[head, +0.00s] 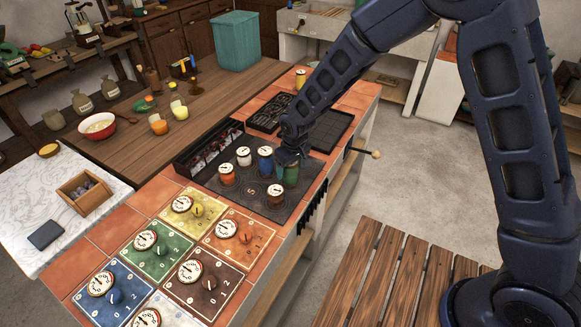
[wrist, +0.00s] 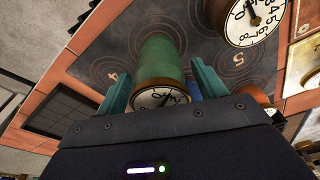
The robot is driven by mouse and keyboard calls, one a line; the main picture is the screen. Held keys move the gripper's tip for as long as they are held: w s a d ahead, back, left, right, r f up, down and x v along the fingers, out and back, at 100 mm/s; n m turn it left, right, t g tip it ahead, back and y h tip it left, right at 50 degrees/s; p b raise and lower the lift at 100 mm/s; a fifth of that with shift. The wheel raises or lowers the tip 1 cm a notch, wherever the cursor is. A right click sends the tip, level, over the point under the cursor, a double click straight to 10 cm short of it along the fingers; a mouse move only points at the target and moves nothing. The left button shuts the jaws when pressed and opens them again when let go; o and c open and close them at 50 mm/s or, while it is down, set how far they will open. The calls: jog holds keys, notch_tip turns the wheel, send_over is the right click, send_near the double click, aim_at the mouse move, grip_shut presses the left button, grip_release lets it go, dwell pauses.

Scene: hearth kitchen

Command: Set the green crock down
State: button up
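The green crock (head: 291,174) is at the right side of the dark hob plate (head: 247,195), below my gripper (head: 291,157). In the wrist view the green crock (wrist: 162,62) lies between the two teal fingers of my gripper (wrist: 162,84), with its dial lid towards the camera.
Blue (head: 265,160), white (head: 244,157), orange (head: 227,174) and brown (head: 275,196) crocks stand close by on the plate. A black rack (head: 208,146) lies along its far left edge. Coloured dial panels (head: 183,210) fill the near counter. A dark grid tray (head: 331,130) lies beyond.

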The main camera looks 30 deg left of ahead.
jog(key=r, duration=0.4)
jog(key=d+r, duration=0.1)
jog(key=r, duration=0.7)
jog(key=shift+s+d+r, duration=0.1)
jog(key=shift+s+d, duration=0.2)
jog(key=shift+s, duration=0.05)
jog(key=shift+w, duration=0.1)
